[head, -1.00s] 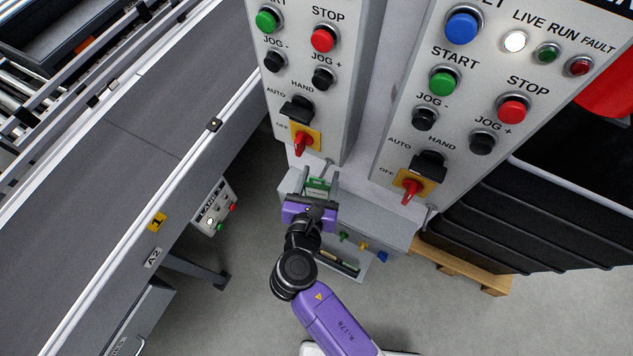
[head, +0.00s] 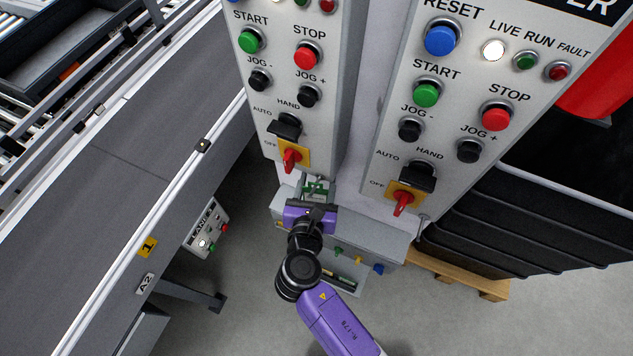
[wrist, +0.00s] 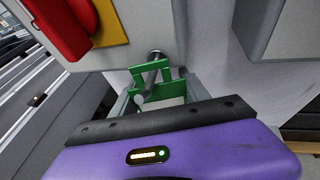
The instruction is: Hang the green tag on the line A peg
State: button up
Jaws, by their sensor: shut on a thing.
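My gripper (head: 317,187) is shut on the green tag (head: 312,196), just under the left control panel (head: 300,110). In the wrist view the tag (wrist: 162,92) shows as a green frame between the fingers. A metal peg (wrist: 150,78) sticks out from the left panel's lower edge. The tag's upper loop overlaps the peg and appears to be around it, though the depth of the overlap is hard to judge. A second peg (head: 423,224) under the right panel is bare. No line letter is readable on either panel.
A grey box (head: 390,247) below the panels carries green, yellow and blue pieces (head: 358,260). A conveyor (head: 110,170) runs along the left. Red rotary switches (head: 291,158) jut out above the pegs. Black crates (head: 500,225) on a pallet stand at right.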

dwell(0.4)
jog(key=o, duration=1.4)
